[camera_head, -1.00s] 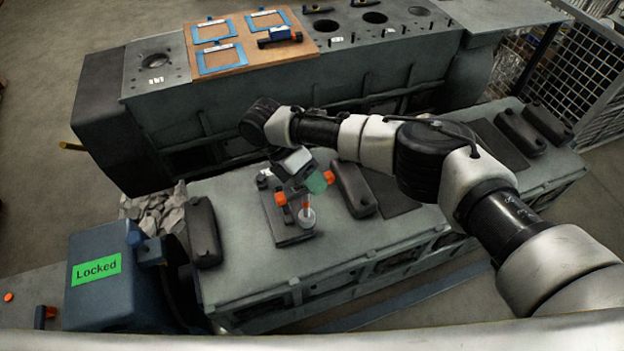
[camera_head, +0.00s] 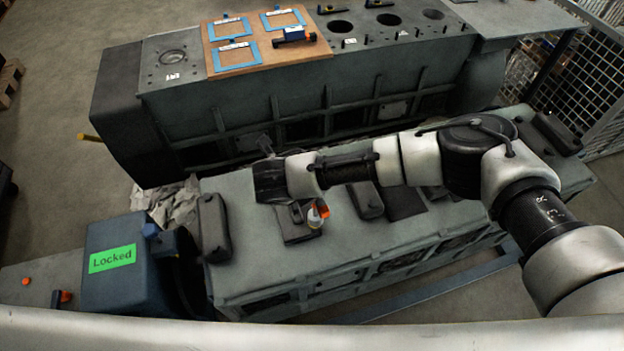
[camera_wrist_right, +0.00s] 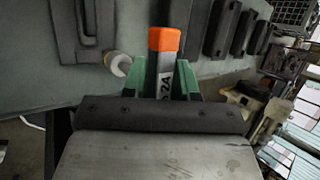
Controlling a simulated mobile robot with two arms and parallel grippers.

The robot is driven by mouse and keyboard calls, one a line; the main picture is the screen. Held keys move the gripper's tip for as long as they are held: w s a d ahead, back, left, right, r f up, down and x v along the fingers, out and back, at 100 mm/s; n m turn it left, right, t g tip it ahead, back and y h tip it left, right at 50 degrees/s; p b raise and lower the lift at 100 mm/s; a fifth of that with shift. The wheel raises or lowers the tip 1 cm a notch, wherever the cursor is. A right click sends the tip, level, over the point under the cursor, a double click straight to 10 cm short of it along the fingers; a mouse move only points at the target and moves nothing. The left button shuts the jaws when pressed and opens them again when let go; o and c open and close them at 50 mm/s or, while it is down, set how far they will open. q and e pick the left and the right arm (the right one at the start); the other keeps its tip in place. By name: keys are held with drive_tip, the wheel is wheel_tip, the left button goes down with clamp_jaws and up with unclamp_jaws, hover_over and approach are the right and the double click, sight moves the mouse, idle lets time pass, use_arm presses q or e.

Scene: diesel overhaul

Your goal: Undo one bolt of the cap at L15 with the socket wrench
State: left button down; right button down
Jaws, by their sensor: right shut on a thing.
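My right gripper (camera_wrist_right: 160,75) has green fingers. They are shut on a grey tool with an orange end (camera_wrist_right: 164,40), apparently the socket wrench. In the head view the dark wrist hides most of the gripper. Orange (camera_head: 322,210) shows just beyond it, over the grey engine block (camera_head: 265,245). A dark plate with a raised part (camera_wrist_right: 68,40) lies left of the tool in the wrist view, and in the head view (camera_head: 297,238) below the wrist. A pale round piece (camera_wrist_right: 118,64) is beside it. I cannot read an L15 mark or make out a bolt. My left gripper is out of view.
Dark covers stand on the block, one at the left (camera_head: 213,228) and one right of the plate (camera_head: 366,200). A second engine (camera_head: 240,110) with a wooden board (camera_head: 262,55) stands behind. Mesh fencing (camera_head: 590,90) is at right.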

drive_tip(key=shift+w+r, duration=0.1)
drive_tip(key=shift+w+r, duration=0.1)
drive_tip(key=shift+r, duration=0.6)
drive_tip(key=m+g+h, duration=0.1)
drive_tip(key=m, duration=0.1)
drive_tip(key=d+m+g+h, duration=0.1)
drive_tip(key=m, duration=0.2)
drive_tip(key=shift+g, duration=0.3)
drive_tip(key=m+g, duration=0.1)
drive_tip(key=m+h, duration=0.1)
drive_tip(key=m+g, duration=0.1)
drive_tip(key=m, duration=0.1)
drive_tip(key=shift+s+d+g+h, duration=0.15)
drive_tip(key=shift+s+g+h, duration=0.1)
drive_tip(key=shift+g+h, duration=0.05)
drive_tip(key=m+g, duration=0.2)
drive_tip(key=m, duration=0.1)
drive_tip(key=d+m+g+y, duration=0.1)
drive_tip(key=m+g, duration=0.2)
drive_tip(key=m, duration=0.1)
drive_tip(key=shift+s+d+m, duration=0.1)
drive_tip(key=shift+d+m, duration=0.1)
drive_tip(key=shift+m, duration=0.1)
